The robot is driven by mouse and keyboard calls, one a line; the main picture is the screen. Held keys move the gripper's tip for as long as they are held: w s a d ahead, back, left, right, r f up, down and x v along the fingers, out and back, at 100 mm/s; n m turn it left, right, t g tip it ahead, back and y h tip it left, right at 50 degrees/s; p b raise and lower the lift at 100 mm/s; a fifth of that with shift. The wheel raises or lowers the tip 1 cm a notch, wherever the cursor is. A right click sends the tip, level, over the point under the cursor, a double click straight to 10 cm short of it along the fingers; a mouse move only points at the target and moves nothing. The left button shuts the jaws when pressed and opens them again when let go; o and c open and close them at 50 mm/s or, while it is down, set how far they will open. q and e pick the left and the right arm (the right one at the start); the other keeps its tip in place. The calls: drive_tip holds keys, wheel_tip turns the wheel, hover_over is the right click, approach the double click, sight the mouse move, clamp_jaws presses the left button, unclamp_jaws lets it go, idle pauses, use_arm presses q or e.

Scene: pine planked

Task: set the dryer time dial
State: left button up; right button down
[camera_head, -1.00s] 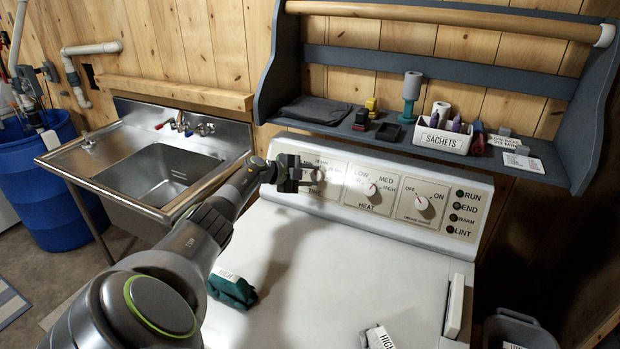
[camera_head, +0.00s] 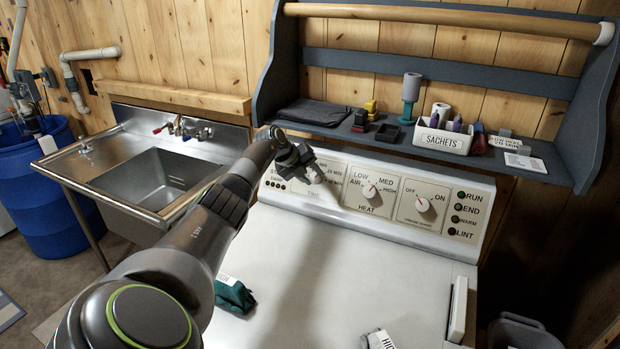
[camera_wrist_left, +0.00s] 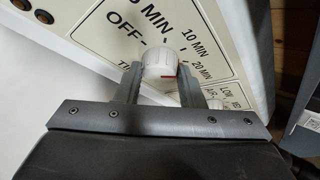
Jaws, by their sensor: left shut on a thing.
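The dryer's control panel (camera_head: 345,198) runs along the back of its white top. My left gripper (camera_head: 312,172) is at the time dial on the panel's left part, and the arm hides some of the markings. In the left wrist view the white time dial (camera_wrist_left: 159,62) sits between the two fingers of my left gripper (camera_wrist_left: 160,80), which is shut on it. A red mark shows on the dial's lower edge. OFF, 10 MIN and 20 MIN are printed around it. The heat dial (camera_head: 370,191) and the off/on dial (camera_head: 423,205) are to the right.
A shelf (camera_head: 350,131) with a sachets box (camera_head: 443,138) and small items overhangs the panel. A dark green cloth item (camera_head: 234,297) and a white-labelled item (camera_head: 380,339) lie on the dryer top. A steel sink (camera_head: 160,180) stands left.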

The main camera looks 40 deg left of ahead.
use_arm(q)
drive_tip(key=shift+d+f+m+g+y, duration=0.15)
drive_tip(key=shift+m+g+y, duration=0.3)
drive_tip(key=shift+m, duration=0.45)
drive_tip(key=o, duration=1)
drive_tip(key=shift+r, duration=0.2)
drive_tip(key=b+v, duration=0.5)
drive_tip(key=v, duration=1.2)
drive_tip(key=shift+d+r, duration=0.2)
drive_tip(key=shift+w+r, duration=0.1)
